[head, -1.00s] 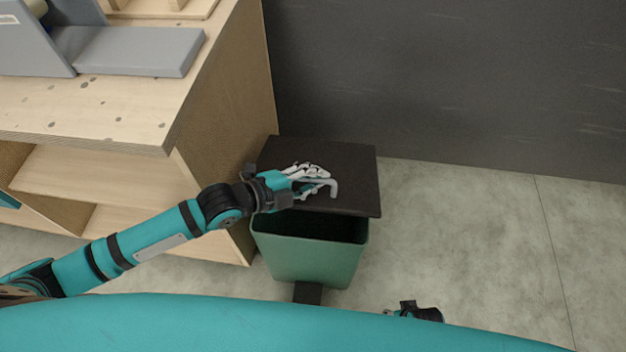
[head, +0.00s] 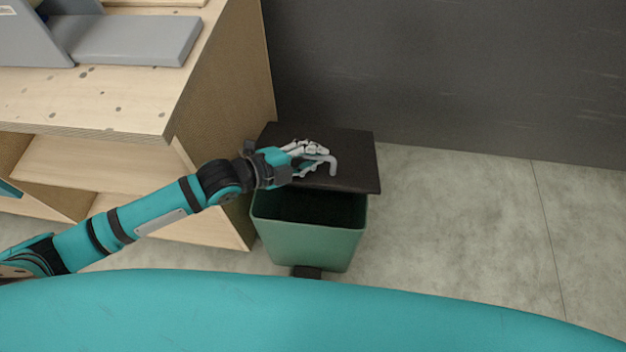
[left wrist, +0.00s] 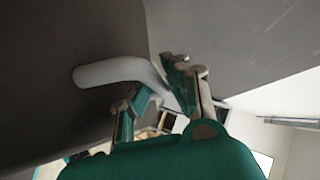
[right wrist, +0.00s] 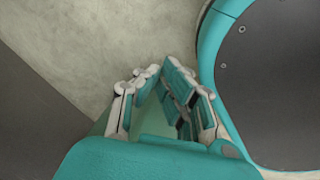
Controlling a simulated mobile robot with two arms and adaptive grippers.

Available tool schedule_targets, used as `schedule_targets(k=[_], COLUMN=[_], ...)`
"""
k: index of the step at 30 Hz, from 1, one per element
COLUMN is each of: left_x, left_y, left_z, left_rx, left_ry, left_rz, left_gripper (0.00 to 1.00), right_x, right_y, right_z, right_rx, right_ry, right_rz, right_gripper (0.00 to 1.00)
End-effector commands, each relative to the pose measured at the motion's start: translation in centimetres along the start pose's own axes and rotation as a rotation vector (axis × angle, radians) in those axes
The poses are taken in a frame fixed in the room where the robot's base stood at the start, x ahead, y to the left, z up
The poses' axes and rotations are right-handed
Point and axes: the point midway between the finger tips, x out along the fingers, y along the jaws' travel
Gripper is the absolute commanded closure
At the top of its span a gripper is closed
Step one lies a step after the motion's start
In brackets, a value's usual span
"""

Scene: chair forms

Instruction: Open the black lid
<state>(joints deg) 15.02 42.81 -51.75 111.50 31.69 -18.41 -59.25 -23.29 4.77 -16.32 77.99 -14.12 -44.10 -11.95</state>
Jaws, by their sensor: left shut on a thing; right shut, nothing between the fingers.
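The black lid (head: 352,152) is tilted up over the green bin (head: 310,243), with a gap at the front that shows the dark inside. A grey bent handle (head: 333,170) is on the lid. My left gripper (head: 318,160) is shut on this handle, above the lid. In the left wrist view the handle (left wrist: 110,72) runs in between the fingers of the left gripper (left wrist: 165,80), against the dark lid (left wrist: 70,40). My right gripper (right wrist: 158,80) shows only in the right wrist view, shut and empty.
A wooden shelf unit (head: 100,110) stands close at the left of the bin, with a grey object (head: 135,40) on top. A dark wall (head: 450,80) is behind. The floor (head: 460,230) right of the bin is clear. A dark pedal (head: 307,271) is at the bin's foot.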

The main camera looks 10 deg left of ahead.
Motion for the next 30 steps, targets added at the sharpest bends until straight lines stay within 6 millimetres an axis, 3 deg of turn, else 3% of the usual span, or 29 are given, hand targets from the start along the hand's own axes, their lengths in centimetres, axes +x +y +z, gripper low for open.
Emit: schedule_targets(k=[8, 15, 21, 24, 30], left_x=[0.0, 0.0, 0.0, 0.0, 0.0], left_y=[0.0, 0.0, 0.0, 0.0, 0.0], left_z=[-0.1, -0.1, -0.1, 0.0, 0.0], left_rx=[0.003, 0.002, 0.002, 0.002, 0.003], left_ry=[0.001, 0.001, 0.001, 0.001, 0.001], left_rz=[0.000, 0.000, 0.000, 0.000, 0.000], left_gripper=[1.00, 1.00, 1.00, 1.00, 1.00], right_x=[-5.2, -13.5, -21.4, -24.2, -26.5], right_y=[-1.9, -4.3, -6.8, -7.7, -8.3], right_z=[-7.8, -16.2, -21.3, -22.6, -23.9], right_rx=[-0.957, -1.650, -1.987, -2.066, -2.119], right_ry=[0.009, -0.077, -0.233, -0.306, -0.380], right_rz=[0.315, 0.741, 1.106, 1.232, 1.341], right_gripper=[1.00, 1.00, 1.00, 1.00, 1.00])
